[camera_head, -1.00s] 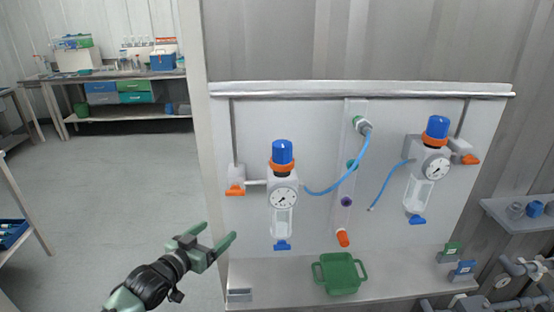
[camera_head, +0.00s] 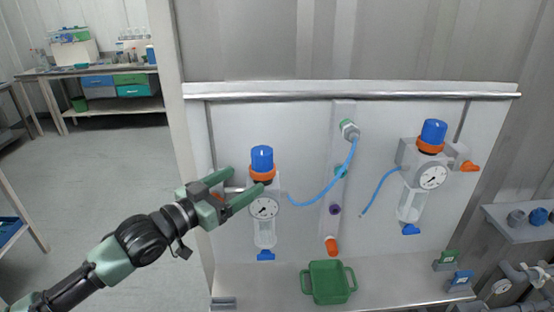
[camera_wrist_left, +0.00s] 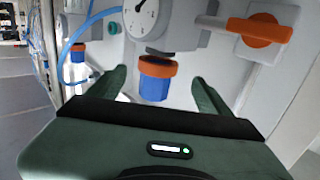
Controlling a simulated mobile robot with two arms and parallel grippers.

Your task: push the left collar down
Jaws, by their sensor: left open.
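The left collar is an orange ring (camera_head: 261,176) under the blue cap (camera_head: 262,158) of the left filter unit on the panel. My left gripper (camera_head: 246,180) is open just left of and in front of it, with one fingertip overlapping the unit in the head view. In the left wrist view, which shows the unit upside down, the orange collar (camera_wrist_left: 156,66) and blue cap (camera_wrist_left: 154,88) lie between the open fingers (camera_wrist_left: 160,84), a little ahead of them. No contact is visible. My right gripper is not in view.
A round gauge (camera_head: 264,208) sits below the collar. An orange valve handle (camera_wrist_left: 259,30) is beside the unit, partly hidden by my gripper in the head view. A blue hose (camera_head: 324,194) runs right. A similar unit (camera_head: 418,178) stands right; a green tray (camera_head: 328,295) is below.

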